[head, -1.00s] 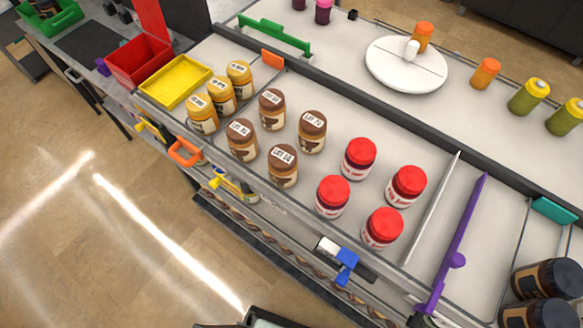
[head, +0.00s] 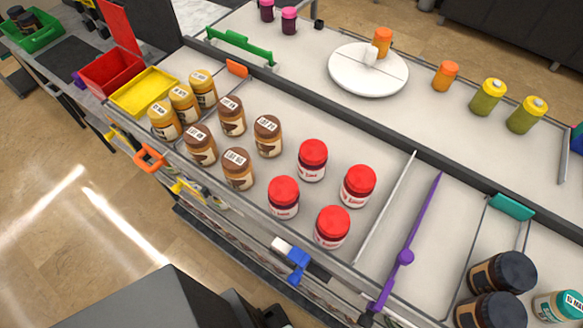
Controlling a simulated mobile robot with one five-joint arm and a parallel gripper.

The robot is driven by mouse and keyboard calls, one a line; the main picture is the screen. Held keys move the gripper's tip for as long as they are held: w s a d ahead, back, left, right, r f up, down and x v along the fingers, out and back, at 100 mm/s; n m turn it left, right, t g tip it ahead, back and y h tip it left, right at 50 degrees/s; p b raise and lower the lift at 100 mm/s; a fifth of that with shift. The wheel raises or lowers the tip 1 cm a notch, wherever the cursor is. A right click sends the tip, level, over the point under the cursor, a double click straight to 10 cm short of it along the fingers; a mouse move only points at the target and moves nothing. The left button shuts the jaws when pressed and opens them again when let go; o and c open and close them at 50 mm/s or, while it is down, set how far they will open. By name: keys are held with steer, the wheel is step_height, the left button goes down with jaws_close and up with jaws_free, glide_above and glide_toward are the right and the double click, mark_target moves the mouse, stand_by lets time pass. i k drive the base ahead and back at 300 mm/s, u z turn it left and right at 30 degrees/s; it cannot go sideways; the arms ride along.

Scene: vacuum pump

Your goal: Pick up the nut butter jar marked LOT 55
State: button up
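A group of brown nut butter jars with brown lids stands upright on the white shelf, left of the middle. There is a back left jar (head: 231,118), a back right jar (head: 268,138), a front left jar (head: 200,146) and a front right jar (head: 238,170). Each lid has a white label with LOT lettering. The print is too small to tell surely which lid reads LOT 55. My gripper is not in view.
Yellow-lidded jars (head: 184,104) stand close on the left, red-lidded jars (head: 312,160) on the right. A clear front rail edges the shelf, with an orange clip (head: 149,158) and a blue clip (head: 298,262). A white turntable (head: 368,72) stands behind.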

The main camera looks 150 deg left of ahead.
mark_target(238, 169)
steer(key=z, duration=4.05)
steer(key=i, duration=0.45)
steer(key=z, duration=0.15)
